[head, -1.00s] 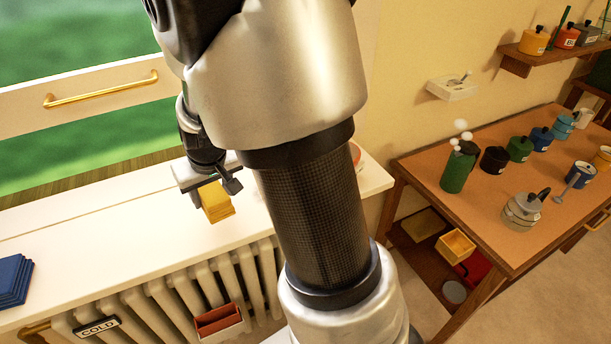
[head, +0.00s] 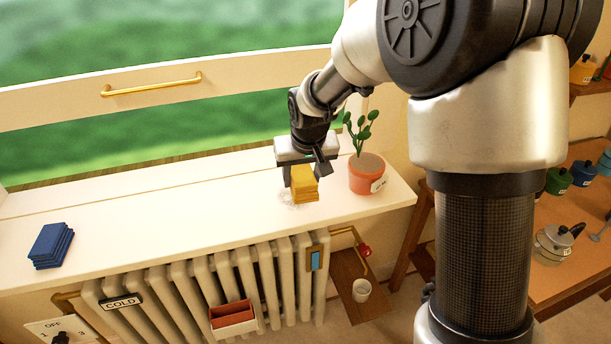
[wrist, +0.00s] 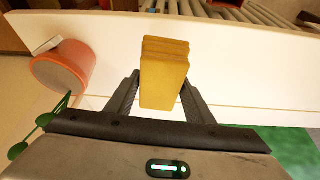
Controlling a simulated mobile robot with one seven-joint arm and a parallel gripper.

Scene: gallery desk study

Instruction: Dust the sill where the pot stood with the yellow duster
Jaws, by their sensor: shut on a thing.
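My gripper (head: 303,172) is shut on the yellow duster (head: 304,186), a folded block of cloth. In the wrist view the duster (wrist: 164,72) sits between the two dark fingers. It is over the white sill (head: 190,215), at or just above a pale greyish dusty patch (head: 288,199); I cannot tell whether it touches. The terracotta pot (head: 366,176) with a green plant and a white label stands on the sill just right of the gripper. The pot (wrist: 62,68) also shows at the left of the wrist view.
A blue folded stack (head: 50,246) lies at the sill's left end. A radiator (head: 205,290) with a COLD sign (head: 121,303) and a red box (head: 232,314) is below the sill. The window rail with a brass handle (head: 151,85) is behind. The sill's middle is clear.

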